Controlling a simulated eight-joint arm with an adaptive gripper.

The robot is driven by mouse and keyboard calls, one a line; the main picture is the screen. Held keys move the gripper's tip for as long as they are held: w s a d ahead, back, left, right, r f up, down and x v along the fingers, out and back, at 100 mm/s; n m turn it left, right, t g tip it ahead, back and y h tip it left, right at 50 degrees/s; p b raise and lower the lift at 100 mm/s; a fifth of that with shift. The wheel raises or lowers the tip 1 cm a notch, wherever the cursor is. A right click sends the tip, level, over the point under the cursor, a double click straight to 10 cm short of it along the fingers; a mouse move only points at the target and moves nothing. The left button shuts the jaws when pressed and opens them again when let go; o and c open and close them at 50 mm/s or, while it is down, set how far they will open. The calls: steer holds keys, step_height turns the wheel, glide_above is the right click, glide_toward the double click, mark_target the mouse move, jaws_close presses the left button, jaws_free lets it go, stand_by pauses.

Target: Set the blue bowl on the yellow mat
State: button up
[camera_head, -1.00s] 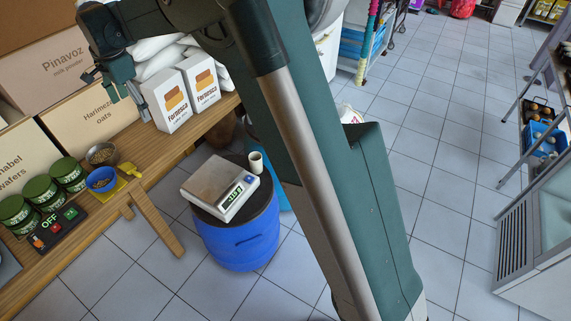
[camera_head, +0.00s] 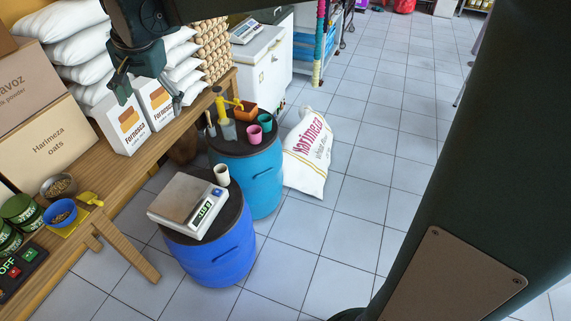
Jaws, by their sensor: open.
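The blue bowl (camera_head: 61,213) sits upright on the wooden table at the lower left, with brown contents inside. The yellow mat (camera_head: 73,229) shows at the bowl's lower right edge, and the bowl appears to rest on it. The bowl hides most of the mat. My gripper (camera_head: 149,104) is open and empty, pointing down in front of the white Fornesca boxes. It is well above and to the right of the bowl, apart from it.
A metal bowl (camera_head: 59,187) and a yellow scoop (camera_head: 90,198) stand close to the blue bowl. Green tins (camera_head: 20,210) and a button box (camera_head: 17,268) are at left. White cartons (camera_head: 121,124) stand behind. A scale (camera_head: 190,205) stands on a blue drum off the table.

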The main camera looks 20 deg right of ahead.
steer(key=s+d+n+t, duration=0.2)
steer(key=s+d+n, duration=0.1)
steer(key=s+d, duration=1.3)
steer(key=s+d+f+n+t, duration=0.1)
steer(key=s+d+f, duration=0.3)
steer(key=s+d, duration=0.2)
steer(key=s+d+f+n+h, duration=0.1)
steer(key=s+d+f+n, duration=0.1)
steer(key=s+d+f, duration=0.3)
steer(key=s+d, duration=0.1)
steer(key=s, duration=0.3)
steer(key=shift+s+n+t, duration=0.3)
steer(key=shift+t, duration=0.1)
